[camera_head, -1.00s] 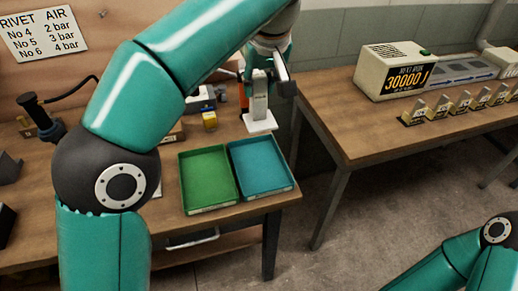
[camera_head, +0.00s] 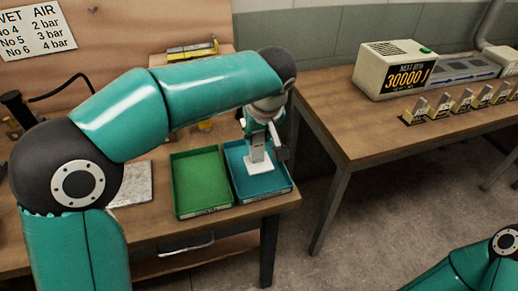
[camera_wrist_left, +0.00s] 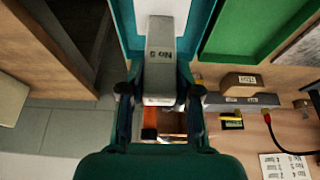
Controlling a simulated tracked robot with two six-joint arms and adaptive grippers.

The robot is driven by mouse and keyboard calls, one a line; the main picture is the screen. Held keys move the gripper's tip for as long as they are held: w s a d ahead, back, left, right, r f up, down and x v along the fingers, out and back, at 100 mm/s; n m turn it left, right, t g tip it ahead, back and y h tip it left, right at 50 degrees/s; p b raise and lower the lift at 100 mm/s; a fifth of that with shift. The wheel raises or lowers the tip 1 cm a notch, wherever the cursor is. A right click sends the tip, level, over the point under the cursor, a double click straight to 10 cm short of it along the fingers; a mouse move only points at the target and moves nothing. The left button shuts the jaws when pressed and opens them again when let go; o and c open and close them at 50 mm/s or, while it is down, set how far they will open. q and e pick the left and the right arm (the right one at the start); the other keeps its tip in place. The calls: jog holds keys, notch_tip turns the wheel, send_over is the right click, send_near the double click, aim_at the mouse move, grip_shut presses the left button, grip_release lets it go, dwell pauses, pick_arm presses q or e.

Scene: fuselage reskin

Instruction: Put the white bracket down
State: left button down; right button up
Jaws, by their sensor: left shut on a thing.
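The white bracket (camera_head: 257,163) is upright, with its flat base over the inside of the blue tray (camera_head: 281,190). I cannot tell whether the base touches the tray floor. My left gripper (camera_head: 265,136) is shut on the bracket's upper part. In the left wrist view the bracket (camera_wrist_left: 160,62) shows a "No" label, its digit hard to read, between the fingers of my left gripper (camera_wrist_left: 159,92). The blue tray (camera_wrist_left: 202,28) lies behind it there. My right gripper is out of view; only part of my right arm shows at the lower right.
A green tray (camera_head: 200,181) stands just left of the blue one, empty. A grey slab (camera_head: 131,184) lies further left on the wooden bench. A second table (camera_head: 375,125) at the right holds a display box (camera_head: 393,70) and several small labelled blocks (camera_head: 440,106).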

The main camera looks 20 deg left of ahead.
aim_at(259, 146)
pick_arm(q)
jog(key=shift+f, duration=2.05)
jog(key=shift+f, duration=0.1)
jog(key=c, duration=0.8)
grip_release()
jog(key=v, duration=1.2)
jog(key=shift+s, duration=0.15)
